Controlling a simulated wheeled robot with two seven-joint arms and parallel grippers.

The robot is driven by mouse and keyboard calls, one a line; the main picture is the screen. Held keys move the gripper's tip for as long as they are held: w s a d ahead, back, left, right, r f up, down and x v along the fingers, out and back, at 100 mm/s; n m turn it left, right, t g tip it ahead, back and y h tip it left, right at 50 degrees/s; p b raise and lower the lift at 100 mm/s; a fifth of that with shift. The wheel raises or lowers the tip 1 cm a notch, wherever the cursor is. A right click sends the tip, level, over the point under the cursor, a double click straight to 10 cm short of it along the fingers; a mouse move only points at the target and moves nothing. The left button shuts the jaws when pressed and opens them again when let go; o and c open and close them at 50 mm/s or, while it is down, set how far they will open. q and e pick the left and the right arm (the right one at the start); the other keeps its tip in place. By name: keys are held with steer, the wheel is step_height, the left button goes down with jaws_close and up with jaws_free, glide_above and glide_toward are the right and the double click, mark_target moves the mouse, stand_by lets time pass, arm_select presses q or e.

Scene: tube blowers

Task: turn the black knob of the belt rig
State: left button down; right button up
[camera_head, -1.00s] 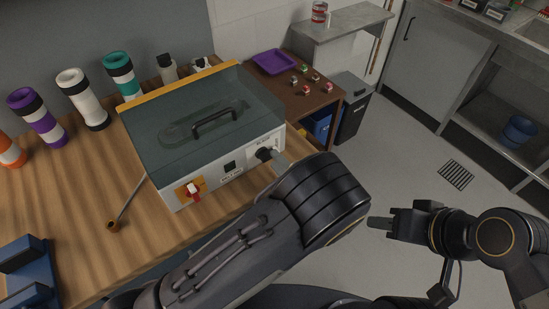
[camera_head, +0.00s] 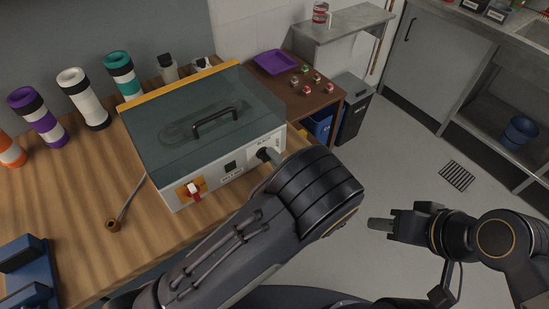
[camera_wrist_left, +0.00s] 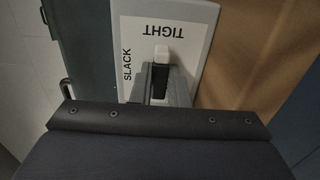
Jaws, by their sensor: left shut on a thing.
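The belt rig (camera_head: 225,172) is a light box with a clear lid, a black handle and a yellow back edge, on the wooden bench. Its black knob (camera_head: 263,153) is on the front face at the right, mostly covered by my left gripper (camera_head: 273,158). In the left wrist view my left gripper (camera_wrist_left: 160,92) is shut on the black knob (camera_wrist_left: 161,75). A white mark at the knob's end lies by the word TIGHT on the white label (camera_wrist_left: 137,38); SLACK is to its left. My right gripper (camera_head: 380,224) hangs over the floor, away from the rig; its finger gap is hidden.
A pipe (camera_head: 113,223) and a blue block (camera_head: 25,265) lie on the bench at left. Several coloured tubes stand behind. A side table (camera_head: 322,97) holds a purple tray (camera_head: 275,62).

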arm_select(q)
steer(key=shift+n, duration=0.3)
steer(key=n+b, duration=0.2)
steer(key=n, duration=0.2)
steer(key=shift+r, duration=0.15)
steer(key=n+b, duration=0.1)
steer(key=n, duration=0.1)
steer(key=n+b, duration=0.1)
steer(key=n, duration=0.2)
steer(key=shift+s+a+r, duration=0.15)
steer(key=shift+s+r, duration=0.05)
steer(key=n+b, duration=0.1)
steer(key=n, duration=0.1)
steer(key=n+b, duration=0.1)
steer(key=n, duration=0.1)
steer(key=shift+s+a+r+n+b, duration=0.1)
steer(key=shift+a+n+b, duration=0.1)
steer(key=shift+n+b, duration=0.15)
steer(key=shift+s+a+r+n+b, duration=0.1)
steer(key=shift+n+b, duration=0.5)
steer(key=shift+n, duration=0.3)
steer(key=shift+s+a+r+n+b, duration=0.1)
steer(key=shift+n+b, duration=0.5)
steer(key=shift+n, duration=0.25)
steer(key=c, duration=1.4)
jaws_free()
